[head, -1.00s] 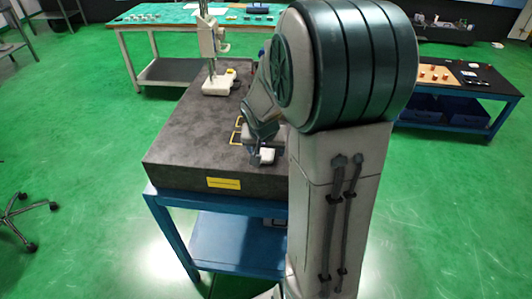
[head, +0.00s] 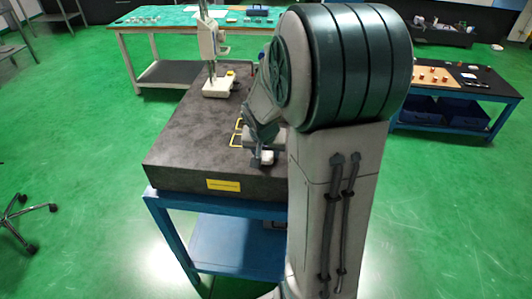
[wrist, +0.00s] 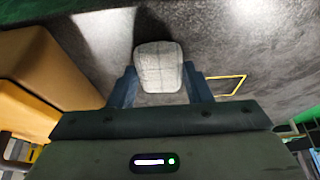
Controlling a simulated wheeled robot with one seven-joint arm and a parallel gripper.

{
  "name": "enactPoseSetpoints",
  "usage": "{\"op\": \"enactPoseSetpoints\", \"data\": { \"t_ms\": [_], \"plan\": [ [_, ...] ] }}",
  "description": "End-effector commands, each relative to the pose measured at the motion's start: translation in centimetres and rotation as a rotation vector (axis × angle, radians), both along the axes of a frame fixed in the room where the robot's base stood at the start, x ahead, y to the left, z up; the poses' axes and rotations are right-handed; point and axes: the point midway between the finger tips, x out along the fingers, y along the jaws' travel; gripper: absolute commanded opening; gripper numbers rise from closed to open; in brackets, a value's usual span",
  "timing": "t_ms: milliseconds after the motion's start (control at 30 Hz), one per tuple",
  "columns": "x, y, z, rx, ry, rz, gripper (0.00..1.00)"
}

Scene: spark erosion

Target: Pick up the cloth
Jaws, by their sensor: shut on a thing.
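The cloth (wrist: 159,67) is a pale grey-white folded pad with a faint woven texture. In the wrist view it sits between the two fingers of my gripper (wrist: 160,84), which are shut on it. In the head view my gripper (head: 262,158) is over the front right part of the dark stone surface plate (head: 190,145), and a small pale bit of the cloth (head: 267,155) shows at its tip. I cannot tell exactly how far the cloth is above the plate. My arm hides the plate's right side.
A white stand with a column (head: 218,85) rises at the plate's back. Yellow outlines (head: 237,139) mark the plate near my gripper. A yellow-orange block-like thing (wrist: 70,75) is close on the left in the wrist view. Benches stand behind (head: 165,20) and at right (head: 455,85).

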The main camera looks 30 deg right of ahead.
Motion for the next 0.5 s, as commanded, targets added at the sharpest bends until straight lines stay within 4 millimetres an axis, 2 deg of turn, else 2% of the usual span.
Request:
{"op": "enactPoseSetpoints", "data": {
  "t_ms": [233, 500],
  "plan": [
    [0.1, 0.0, 4.0, -0.001, -0.008, -0.001, 0.23],
    [4.3, -4.4, 7.0, 0.000, -0.004, -0.003, 0.23]
  ]
}}
